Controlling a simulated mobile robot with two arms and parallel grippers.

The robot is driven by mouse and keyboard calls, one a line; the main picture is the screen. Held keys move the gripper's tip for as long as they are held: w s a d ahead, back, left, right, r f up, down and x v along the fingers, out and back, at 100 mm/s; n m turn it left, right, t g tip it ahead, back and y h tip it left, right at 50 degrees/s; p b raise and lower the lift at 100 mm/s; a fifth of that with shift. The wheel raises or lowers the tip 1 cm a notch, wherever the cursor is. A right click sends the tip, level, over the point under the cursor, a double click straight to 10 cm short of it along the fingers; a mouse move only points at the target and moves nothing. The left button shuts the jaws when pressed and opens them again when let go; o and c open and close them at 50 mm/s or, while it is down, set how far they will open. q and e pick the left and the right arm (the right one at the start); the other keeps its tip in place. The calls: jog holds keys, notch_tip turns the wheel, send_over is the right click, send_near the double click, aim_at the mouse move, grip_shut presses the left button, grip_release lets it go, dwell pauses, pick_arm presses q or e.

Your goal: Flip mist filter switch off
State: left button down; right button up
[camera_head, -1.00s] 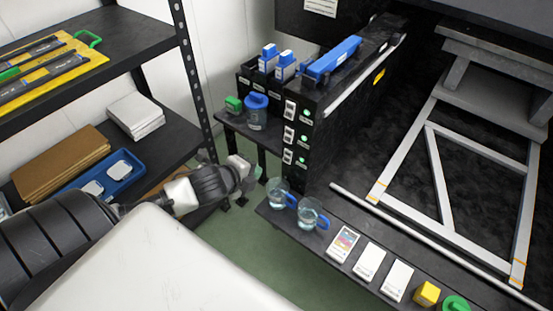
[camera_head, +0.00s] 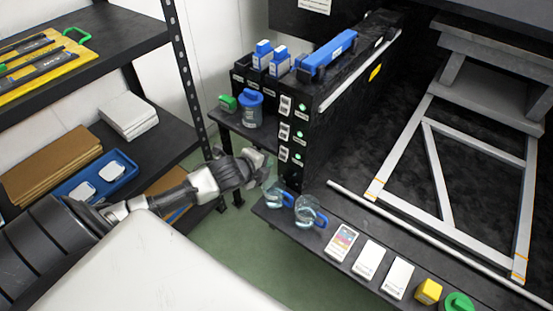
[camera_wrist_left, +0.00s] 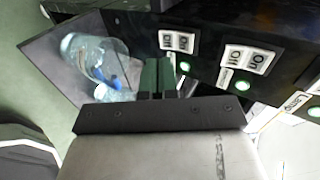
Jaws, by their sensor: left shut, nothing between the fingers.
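A column of three white switches, each with a lit green light, is on the black cabinet's side: top (camera_head: 285,105), middle (camera_head: 284,131) and bottom (camera_head: 283,154). In the left wrist view, two switch plates show, a left one (camera_wrist_left: 177,41) and a middle one (camera_wrist_left: 249,60), marked On and Off. A label at the right reads Lamp (camera_wrist_left: 297,101). I cannot read which switch is the mist filter's. My left gripper (camera_head: 262,160) is shut and empty, just left of the lowest switch; its dark fingers (camera_wrist_left: 157,78) appear below the left plate. My right gripper is not in view.
Two glass beakers (camera_head: 306,212) with blue handles stand on the low front shelf (camera_head: 285,226), close below my gripper. A blue-lidded jar (camera_head: 250,110) and green item (camera_head: 228,102) are on the side shelf. Cards (camera_head: 369,257) lie further right.

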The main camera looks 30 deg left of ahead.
aim_at(281, 155)
pick_arm(q)
jog(key=x, duration=0.6)
jog(key=shift+w+r+b, duration=0.25)
jog(key=shift+r+b, duration=0.15)
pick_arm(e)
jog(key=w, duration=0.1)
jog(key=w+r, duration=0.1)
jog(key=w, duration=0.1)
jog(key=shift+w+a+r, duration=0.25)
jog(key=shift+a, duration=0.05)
pick_arm(q)
jog(key=shift+w+f+b, duration=0.1)
jog(key=shift+f+b, duration=0.15)
jog(key=shift+b, duration=0.2)
jog(key=shift+r+t, duration=0.2)
jog(key=shift+t, duration=0.1)
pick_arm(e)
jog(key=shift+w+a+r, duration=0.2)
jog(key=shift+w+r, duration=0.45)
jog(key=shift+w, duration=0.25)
